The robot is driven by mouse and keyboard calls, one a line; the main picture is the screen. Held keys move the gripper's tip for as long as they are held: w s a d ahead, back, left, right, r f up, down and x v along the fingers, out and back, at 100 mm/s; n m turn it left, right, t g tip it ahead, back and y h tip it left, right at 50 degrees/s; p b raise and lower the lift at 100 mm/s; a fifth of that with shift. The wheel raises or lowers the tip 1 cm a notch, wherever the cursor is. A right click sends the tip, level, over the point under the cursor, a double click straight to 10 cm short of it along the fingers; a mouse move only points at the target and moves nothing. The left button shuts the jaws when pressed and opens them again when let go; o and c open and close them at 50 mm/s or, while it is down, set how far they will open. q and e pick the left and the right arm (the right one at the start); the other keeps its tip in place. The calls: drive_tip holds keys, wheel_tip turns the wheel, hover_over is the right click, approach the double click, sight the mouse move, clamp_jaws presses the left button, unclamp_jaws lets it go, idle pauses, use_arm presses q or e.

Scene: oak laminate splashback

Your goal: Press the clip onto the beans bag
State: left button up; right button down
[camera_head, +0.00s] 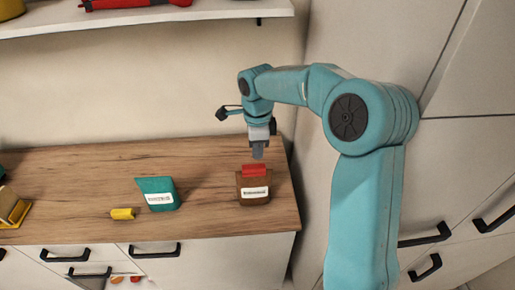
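A brown bag (254,190) with a white label stands upright near the right end of the wooden counter. A red clip (254,170) sits across its top edge. A teal bag (158,194) with a white label stands to its left. The print on both labels is too small to read, so I cannot tell which is the beans bag. A yellow clip (122,213) lies on the counter left of the teal bag. My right gripper (258,154) points down just above the red clip; its fingers show as one narrow grey block. My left gripper is out of view.
The wooden counter (75,185) has free room at its left middle and back. A yellow and tan object (13,208) sits at its left end. A white shelf (150,17) with a red item hangs above. Tall cabinets (470,160) stand on the right.

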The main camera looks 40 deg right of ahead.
sight(258, 166)
drive_tip(key=shift+f+b, duration=1.6)
drive_tip(key=shift+f, duration=0.45)
drive_tip(key=shift+r, duration=0.15)
wheel_tip(258, 166, up, 7)
drive_tip(key=p, duration=0.5)
idle(0.3)
